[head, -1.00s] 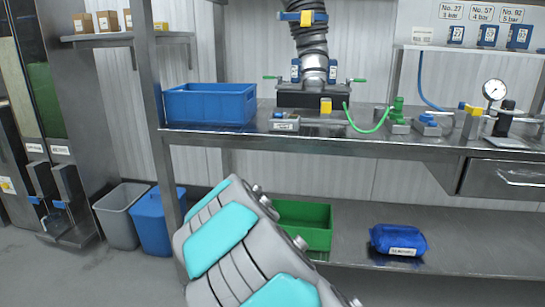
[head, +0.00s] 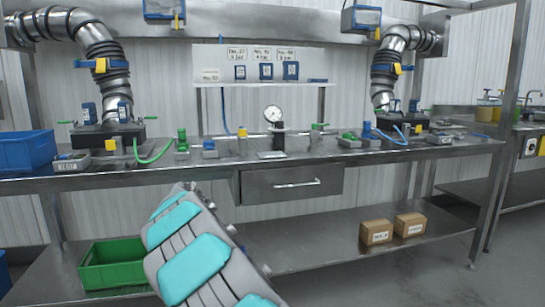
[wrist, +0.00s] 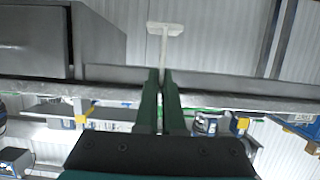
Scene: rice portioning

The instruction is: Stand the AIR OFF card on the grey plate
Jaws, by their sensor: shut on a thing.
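My gripper (wrist: 161,78) shows in the wrist view, its two dark green fingers shut on a pale T-shaped piece (wrist: 164,40). The piece sticks out past the fingertips and looks like the card seen edge-on. No writing on it can be read. In the head view only my arm shows, and the gripper and the held piece are out of sight. A small flat grey plate (head: 271,155) lies on the bench in front of the pressure gauge, apparently empty. I cannot tell for sure that it is the grey plate of the task.
The steel bench (head: 370,157) carries the pressure gauge (head: 273,114), green and blue valves, and a blue bin (head: 26,150) at left. A drawer (head: 291,184) hangs below. The lower shelf holds a green bin (head: 112,266) and two cardboard boxes (head: 376,232).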

